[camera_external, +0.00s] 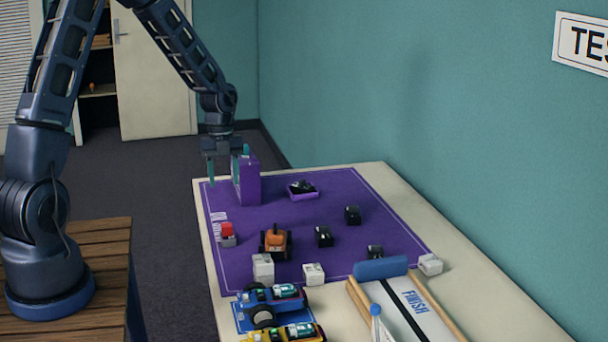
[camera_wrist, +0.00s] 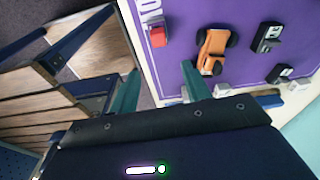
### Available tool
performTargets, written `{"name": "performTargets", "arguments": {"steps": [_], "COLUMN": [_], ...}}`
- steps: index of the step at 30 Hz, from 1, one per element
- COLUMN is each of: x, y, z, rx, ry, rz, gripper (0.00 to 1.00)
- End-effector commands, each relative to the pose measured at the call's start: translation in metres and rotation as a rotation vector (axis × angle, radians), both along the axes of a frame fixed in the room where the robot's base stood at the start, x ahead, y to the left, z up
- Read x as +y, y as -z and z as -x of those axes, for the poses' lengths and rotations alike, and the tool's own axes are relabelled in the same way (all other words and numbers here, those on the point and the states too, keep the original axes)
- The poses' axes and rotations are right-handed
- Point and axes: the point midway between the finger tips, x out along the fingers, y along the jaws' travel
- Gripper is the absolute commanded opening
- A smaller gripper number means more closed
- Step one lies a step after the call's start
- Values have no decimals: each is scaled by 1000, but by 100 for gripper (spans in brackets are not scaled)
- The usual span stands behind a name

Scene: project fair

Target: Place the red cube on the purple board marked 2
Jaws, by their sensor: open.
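The red cube (camera_external: 227,229) sits on or against a small grey piece near the left edge of a large purple board (camera_external: 345,253). It also shows in the wrist view (camera_wrist: 157,37), above the gap between my fingers. My gripper (camera_external: 228,167) is open and empty, pointing down over the board's far left corner. Its right finger overlaps an upright purple block (camera_external: 249,184) in the picture; I cannot tell if they touch. A small purple tray-like piece (camera_external: 309,194) holds a dark object. I cannot read a clear 2 on any purple surface.
An orange toy vehicle (camera_external: 275,242) stands right of the cube, with several small black blocks beyond it. White blocks (camera_external: 263,266), blue and yellow toy cars and a FINISH ramp (camera_external: 413,304) fill the near side. Bare purple board lies between the cube and the tray.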

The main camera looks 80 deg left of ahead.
Motion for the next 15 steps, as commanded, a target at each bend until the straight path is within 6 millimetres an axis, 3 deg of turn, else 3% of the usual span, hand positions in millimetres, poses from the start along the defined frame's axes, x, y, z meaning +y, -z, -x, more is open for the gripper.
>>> {"name": "performTargets", "arguments": {"steps": [7,15], "x": [-52,-121], "y": [-61,-130], "z": [-8,0], "rx": [7,-19], "ry": [-169,-419], "rz": [-74,-137], "gripper": [48,48]}}
